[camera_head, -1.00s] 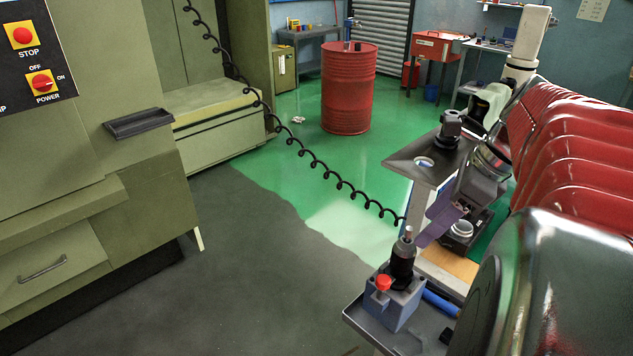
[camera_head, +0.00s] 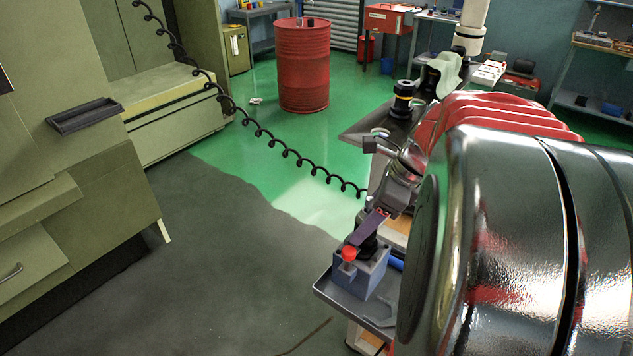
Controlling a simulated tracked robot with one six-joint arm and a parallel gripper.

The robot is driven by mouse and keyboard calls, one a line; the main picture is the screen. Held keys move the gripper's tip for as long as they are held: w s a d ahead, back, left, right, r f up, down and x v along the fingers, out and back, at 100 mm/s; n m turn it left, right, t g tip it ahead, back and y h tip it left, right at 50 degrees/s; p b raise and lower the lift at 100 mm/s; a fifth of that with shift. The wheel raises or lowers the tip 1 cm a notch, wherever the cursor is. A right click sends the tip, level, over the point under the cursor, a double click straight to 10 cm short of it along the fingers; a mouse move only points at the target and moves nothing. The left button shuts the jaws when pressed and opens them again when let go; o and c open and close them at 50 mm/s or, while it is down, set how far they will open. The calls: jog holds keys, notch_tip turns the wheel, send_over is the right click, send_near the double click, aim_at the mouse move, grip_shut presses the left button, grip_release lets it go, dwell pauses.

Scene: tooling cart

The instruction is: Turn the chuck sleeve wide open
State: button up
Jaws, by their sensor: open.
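The black chuck (camera_head: 372,246) stands on a grey-blue block (camera_head: 362,279) with a red knob (camera_head: 348,253), on the cart's lower tray. My gripper (camera_head: 368,229) is open, with its purple fingers reaching down at the chuck from the upper right. One finger lies across the front of the chuck and hides much of the sleeve. I cannot tell whether the fingers touch the sleeve or how far it is turned.
The cart's grey tray (camera_head: 340,300) has free room around the block. An upper cart shelf holds a black and yellow part (camera_head: 403,97). A red drum (camera_head: 301,70) stands far off on the green floor.

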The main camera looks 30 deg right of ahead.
jog(key=c, duration=1.1)
jog(key=shift+o, duration=0.2)
jog(key=shift+d, duration=0.15)
